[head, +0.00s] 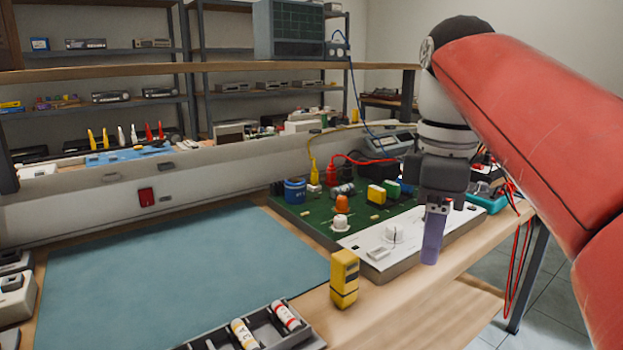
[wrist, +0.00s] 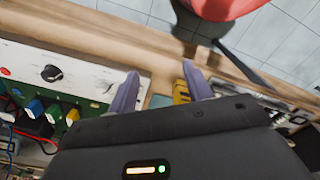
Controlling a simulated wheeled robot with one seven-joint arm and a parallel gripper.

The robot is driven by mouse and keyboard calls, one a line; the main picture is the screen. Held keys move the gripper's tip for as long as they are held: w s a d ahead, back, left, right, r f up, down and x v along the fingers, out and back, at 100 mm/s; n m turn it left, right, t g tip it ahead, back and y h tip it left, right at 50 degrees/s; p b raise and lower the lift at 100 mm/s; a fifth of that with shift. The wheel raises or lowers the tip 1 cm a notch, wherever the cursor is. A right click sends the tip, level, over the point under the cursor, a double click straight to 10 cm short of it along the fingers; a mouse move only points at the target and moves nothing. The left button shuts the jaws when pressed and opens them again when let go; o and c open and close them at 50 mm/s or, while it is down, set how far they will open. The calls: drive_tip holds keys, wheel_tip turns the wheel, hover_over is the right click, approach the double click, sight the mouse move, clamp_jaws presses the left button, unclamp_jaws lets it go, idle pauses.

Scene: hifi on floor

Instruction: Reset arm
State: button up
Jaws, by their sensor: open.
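My gripper (head: 433,236) hangs pointing down over the right part of the workbench, in front of the white panel of the circuit board. In the wrist view its two purple fingers (wrist: 160,92) stand apart with nothing held between them. My red arm comes in from the right in the head view. A yellow device (head: 344,279) stands upright on the bench, left of and nearer than my gripper. It also shows in the wrist view (wrist: 181,92), beyond the fingers and partly hidden by one of them.
A green circuit board (head: 311,221) with a white front panel (head: 372,248) lies beside my gripper. A blue-green mat (head: 180,265) covers the bench at left, mostly bare. A dark tray (head: 262,328) with batteries is at the front. Red cables (head: 517,245) hang over the right edge.

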drive_tip(key=s+f+m+t, duration=0.2)
drive_tip(key=s+f+m, duration=0.2)
drive_tip(key=f, duration=0.7)
drive_tip(key=s+f+m+t, duration=0.3)
drive_tip(key=f+m, duration=0.6)
drive_tip(key=f, duration=0.3)
drive_tip(key=shift+s+m, duration=0.3)
drive_tip(key=shift+s, duration=0.35)
drive_tip(key=shift+d, duration=0.15)
